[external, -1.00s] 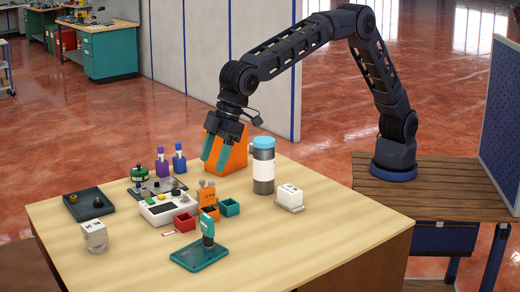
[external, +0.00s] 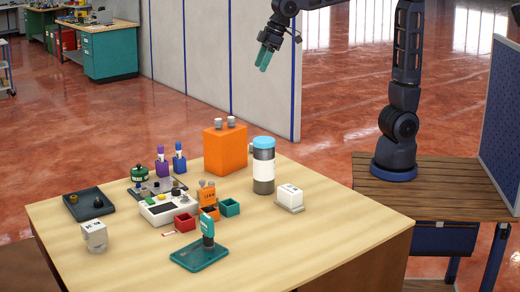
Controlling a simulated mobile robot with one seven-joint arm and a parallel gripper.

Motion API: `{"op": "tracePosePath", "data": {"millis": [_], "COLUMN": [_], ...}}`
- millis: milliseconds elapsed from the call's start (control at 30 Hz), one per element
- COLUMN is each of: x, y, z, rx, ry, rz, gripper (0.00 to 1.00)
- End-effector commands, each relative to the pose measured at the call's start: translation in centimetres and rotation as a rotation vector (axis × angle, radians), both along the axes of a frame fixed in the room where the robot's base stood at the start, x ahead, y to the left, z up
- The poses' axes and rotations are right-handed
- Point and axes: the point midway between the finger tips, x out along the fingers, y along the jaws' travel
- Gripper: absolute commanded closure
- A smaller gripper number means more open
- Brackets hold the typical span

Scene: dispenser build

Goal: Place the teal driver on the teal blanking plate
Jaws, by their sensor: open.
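The teal driver (external: 207,228) stands upright at the front of the table, with its dark lower end over the back part of the teal blanking plate (external: 200,256). It appears to rest on the plate. The plate lies flat on the table. My gripper (external: 263,68), with teal fingers, is high above and behind the table, far from the driver and the plate. It is open and holds nothing.
An orange box (external: 226,149) and a blue-capped bottle (external: 263,165) stand at the back of the table (external: 335,235). A white device (external: 160,208), red bin (external: 184,222) and teal bin (external: 229,207) are near the middle. The front right is clear.

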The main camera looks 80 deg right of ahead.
Motion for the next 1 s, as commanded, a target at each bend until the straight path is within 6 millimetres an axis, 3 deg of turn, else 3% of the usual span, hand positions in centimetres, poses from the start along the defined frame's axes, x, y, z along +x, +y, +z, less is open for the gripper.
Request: {"op": "tracePosePath", "data": {"millis": [33,200,500,800,1000], "x": [-1.3,-5.8,-14.8,-23.5,-26.4], "y": [-2.2,-8.2,-16.5,-21.6,-22.8], "z": [0.2,-0.3,-2.8,-7.3,-9.2], "rx": [0.001,0.001,0.002,0.001,0.001], "ry": [-0.003,-0.004,-0.007,-0.007,-0.007], "rz": [-0.023,-0.088,-0.203,-0.309,-0.344], "gripper": [0.37,0.37,0.37,0.37,0.37]}}
